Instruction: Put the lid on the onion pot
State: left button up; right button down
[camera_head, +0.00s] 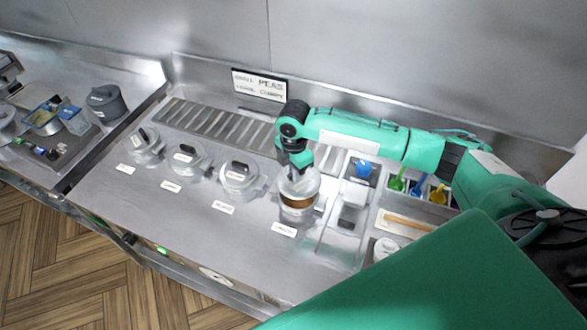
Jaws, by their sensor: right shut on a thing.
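The rightmost pot (298,207) in the row stands on the steel counter, with brown contents showing through its wall; the label in front of it is too small to read. A lid (308,184) is over this pot and looks tilted. My right gripper (297,172) points down at it and is shut on the lid's handle, which the fingers mostly hide. I cannot tell whether the lid touches the rim. My left gripper is not in view.
Three lidded pots, including the nearest one (239,177), stand to the left. A label sign (259,85) stands behind. The counter front is mostly clear.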

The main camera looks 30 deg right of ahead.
notch_tip(320, 180, down, 3)
jog(key=b, duration=0.3)
jog(key=shift+f, duration=0.95)
jog(key=shift+p, duration=0.35)
jog(key=shift+f+p, duration=0.3)
jog(key=shift+f, duration=0.05)
dwell(0.5)
jog(key=c, duration=0.8)
grip_release()
jog(key=shift+c, duration=0.2)
jog(key=shift+r, duration=0.1)
